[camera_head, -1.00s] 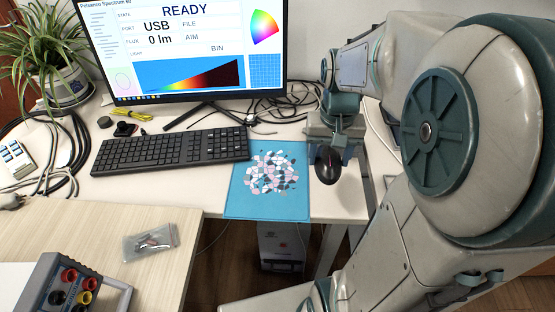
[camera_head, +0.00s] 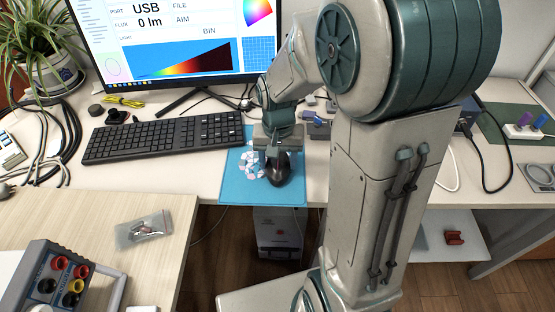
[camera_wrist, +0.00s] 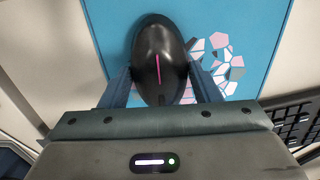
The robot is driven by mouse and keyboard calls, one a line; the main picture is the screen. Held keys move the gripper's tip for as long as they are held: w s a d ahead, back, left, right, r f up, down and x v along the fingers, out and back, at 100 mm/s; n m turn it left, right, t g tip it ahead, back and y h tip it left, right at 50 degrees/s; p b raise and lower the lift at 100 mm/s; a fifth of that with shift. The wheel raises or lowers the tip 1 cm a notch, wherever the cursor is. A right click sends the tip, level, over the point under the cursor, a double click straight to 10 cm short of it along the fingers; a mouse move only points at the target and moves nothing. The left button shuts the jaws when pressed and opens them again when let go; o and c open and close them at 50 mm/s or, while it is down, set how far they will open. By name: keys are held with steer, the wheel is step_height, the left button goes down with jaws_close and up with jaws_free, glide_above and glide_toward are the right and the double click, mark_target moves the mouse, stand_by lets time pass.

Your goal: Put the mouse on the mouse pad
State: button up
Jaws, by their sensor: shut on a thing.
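The black mouse (camera_head: 279,170) is over the blue mouse pad (camera_head: 237,188) in the head view. In the wrist view the mouse (camera_wrist: 158,62) sits between the two fingers of my gripper (camera_wrist: 160,85), with its pink stripe showing. My gripper (camera_head: 278,155) is shut on the mouse's sides. The mouse pad (camera_wrist: 235,20) spreads behind and around the mouse, with its pattern of pale polygons on the right. I cannot tell whether the mouse touches the pad or hangs a little above it. My arm hides part of the pad in the head view.
A black keyboard (camera_head: 165,137) lies left of the pad. A monitor (camera_head: 170,45) stands behind it. The pad's front edge lies near the white desk's (camera_head: 208,170) front edge. A wooden table (camera_head: 90,215) at the front left carries a small bag (camera_head: 143,230) and a terminal box (camera_head: 65,280).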

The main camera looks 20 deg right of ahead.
steer(key=shift+f, duration=0.1)
steer(key=o, duration=1)
step_height(320, 180, up, 12)
steer(key=p, duration=0.2)
steer(key=s+n, duration=0.1)
steer(key=s, duration=0.3)
steer(key=s+n+t, duration=0.1)
steer(key=s, duration=0.3)
steer(key=s+n+t, duration=0.1)
steer(key=s, duration=0.2)
steer(key=shift+s+d+f+n, duration=0.25)
steer(key=shift+s+f+n, duration=0.05)
steer(key=shift+s+f, duration=0.1)
steer(key=shift+r, duration=0.15)
